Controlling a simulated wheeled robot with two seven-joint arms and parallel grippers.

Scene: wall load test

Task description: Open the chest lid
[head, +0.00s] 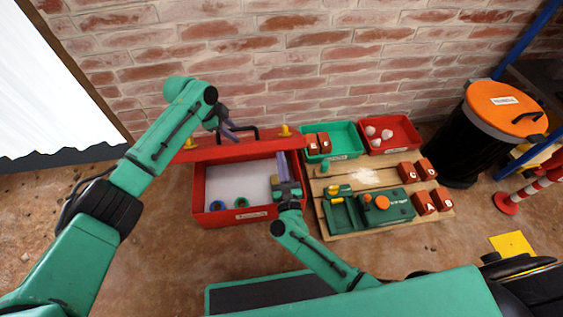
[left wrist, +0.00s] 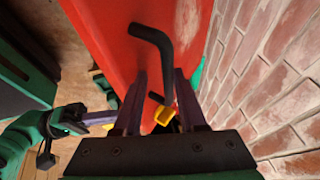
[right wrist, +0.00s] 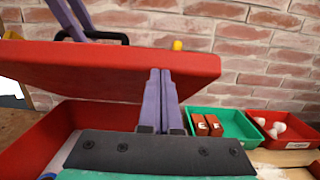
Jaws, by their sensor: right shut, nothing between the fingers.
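The red chest (head: 240,216) stands on the floor by the brick wall, with its pale interior showing. Its red lid (head: 250,150) is raised and tilted at the back; it also shows in the left wrist view (left wrist: 105,30) and the right wrist view (right wrist: 100,70). The lid has a black handle (head: 249,129) and yellow latches (head: 285,131). My right gripper (head: 281,160) is shut and empty at the lid's right part, over the chest; contact is unclear.
Blue and green rings (head: 217,206) lie inside the chest. To the right are a green bin (head: 345,136), a red bin (head: 405,131) and a wooden pallet (head: 334,222) with a green machine (head: 385,208) and red blocks (head: 424,203). A black drum with an orange lid (head: 497,103) stands further right.

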